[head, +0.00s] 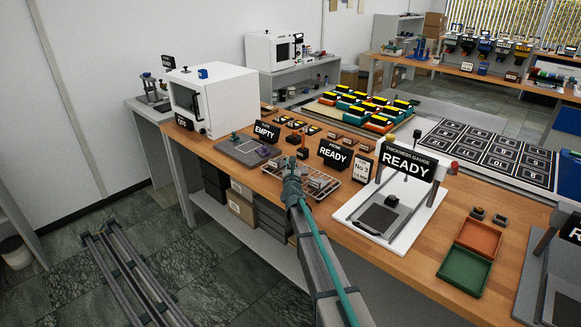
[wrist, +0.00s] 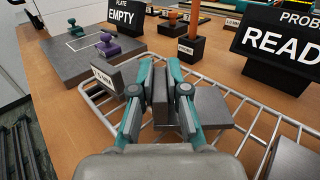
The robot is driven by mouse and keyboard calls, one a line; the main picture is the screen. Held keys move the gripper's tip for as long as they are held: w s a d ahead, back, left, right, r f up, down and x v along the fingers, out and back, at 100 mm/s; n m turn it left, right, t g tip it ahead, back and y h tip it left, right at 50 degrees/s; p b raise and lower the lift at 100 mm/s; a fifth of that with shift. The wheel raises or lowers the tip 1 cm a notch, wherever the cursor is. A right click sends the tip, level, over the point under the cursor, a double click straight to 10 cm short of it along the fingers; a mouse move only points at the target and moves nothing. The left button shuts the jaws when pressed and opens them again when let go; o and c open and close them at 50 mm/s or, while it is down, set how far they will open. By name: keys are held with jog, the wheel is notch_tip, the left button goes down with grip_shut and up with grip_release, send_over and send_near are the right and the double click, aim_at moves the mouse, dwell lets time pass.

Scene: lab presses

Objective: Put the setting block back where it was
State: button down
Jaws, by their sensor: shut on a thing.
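My gripper (wrist: 163,85) is shut on a grey setting block (wrist: 160,112), held upright between its fingers. The gripper is low over the wire rack (wrist: 262,82); whether the block touches the rack is hidden by the fingers. Other grey blocks lie in the rack to the right, one close by (wrist: 212,106) and one at the lower right (wrist: 293,160). A white label in millimetres (wrist: 103,80) stands left of the fingers; its number is hard to read. In the head view my gripper (head: 291,168) is at the rack's left end, and the held block is not clear there.
A grey plate (wrist: 85,50) with green and purple handled pieces lies left of the rack, by the EMPTY sign (wrist: 122,14). A PROBE READY sign (wrist: 275,42) stands behind the rack. The thickness gauge (head: 425,195) stands to the right, its bed clear around a small dark piece.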

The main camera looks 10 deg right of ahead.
jog(key=c, duration=1.2)
grip_release()
jog(key=shift+f, duration=0.25)
jog(key=shift+s, duration=0.1)
jog(key=r+p, duration=0.1)
jog(key=p, duration=0.1)
jog(key=shift+r+p, duration=0.3)
jog(key=shift+p, duration=0.05)
jog(key=s+b, duration=0.1)
jog(key=s, duration=0.3)
jog(key=s+a+b, duration=0.1)
jog(key=s, duration=0.3)
jog(key=s+b, duration=0.2)
jog(key=s, duration=0.1)
jog(key=shift+s+a+f, duration=0.15)
jog(key=shift+s, duration=0.25)
